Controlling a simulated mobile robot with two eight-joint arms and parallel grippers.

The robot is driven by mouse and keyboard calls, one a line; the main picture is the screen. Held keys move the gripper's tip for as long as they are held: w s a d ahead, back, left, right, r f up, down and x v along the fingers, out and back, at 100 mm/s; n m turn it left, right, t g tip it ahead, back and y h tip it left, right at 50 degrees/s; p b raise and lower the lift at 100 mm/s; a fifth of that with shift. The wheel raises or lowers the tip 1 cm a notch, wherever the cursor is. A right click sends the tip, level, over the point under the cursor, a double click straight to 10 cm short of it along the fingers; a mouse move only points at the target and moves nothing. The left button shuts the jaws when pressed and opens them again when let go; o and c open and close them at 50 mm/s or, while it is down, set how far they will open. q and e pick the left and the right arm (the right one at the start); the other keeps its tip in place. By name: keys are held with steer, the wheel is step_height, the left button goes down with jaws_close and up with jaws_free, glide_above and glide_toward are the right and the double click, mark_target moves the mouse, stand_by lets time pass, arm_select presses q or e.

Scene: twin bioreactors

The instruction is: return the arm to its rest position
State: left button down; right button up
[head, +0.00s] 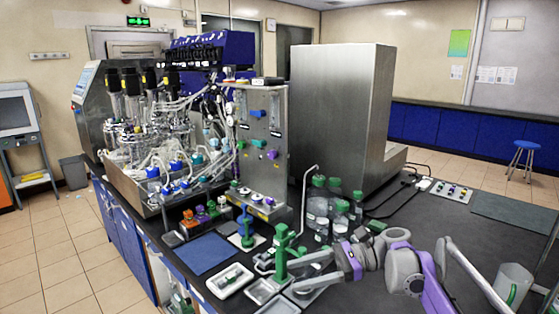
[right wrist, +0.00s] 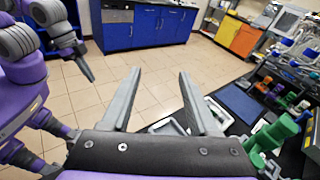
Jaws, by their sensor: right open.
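My right gripper (head: 292,274) reaches in from the right over the front of the dark bench, and its two grey fingers are apart. In the right wrist view the fingers (right wrist: 160,74) are wide open with nothing between them. They point out past the bench edge toward the tiled floor. A green stand (head: 282,250) is close beside the fingers in the head view; whether they touch cannot be told. The green stand also shows at the right of the wrist view (right wrist: 276,134). A purple and grey arm at the left of the wrist view appears to be my left, with a dark tip (right wrist: 85,68).
A white tray (head: 220,291) and small grey trays lie near the fingers. Green-capped bottles (head: 317,206) stand behind the right arm. A blue mat (head: 206,254) and the bioreactors (head: 135,140) are farther left. The mid-right bench is fairly clear.

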steer(key=s+d+f+n+t+h+p, duration=0.1)
steer(key=s+f+n+t+h, duration=0.1)
steer(key=s+f+h, duration=0.3)
steer(key=s+f+n+t+h+p, duration=0.1)
steer(key=s+f+n+h+p, duration=0.15)
steer(key=s, duration=0.45)
arm_select(q)
step_height(320, 180, up, 6)
steer(key=w+p, duration=0.1)
steer(key=w, duration=0.1)
steer(key=shift+r+p, duration=0.2)
steer(key=shift+p, duration=0.2)
arm_select(e)
steer(key=s+d+f+n+t+h, duration=0.4)
steer(key=s+d+f+n+h, duration=0.4)
steer(key=s+d+f+n, duration=0.2)
steer(key=s+d, duration=0.1)
steer(key=s, duration=0.1)
steer(key=shift+s+d+t, duration=0.3)
steer(key=shift+s, duration=0.05)
arm_select(q)
steer(key=shift+w, duration=0.1)
arm_select(e)
steer(key=shift+n, duration=0.25)
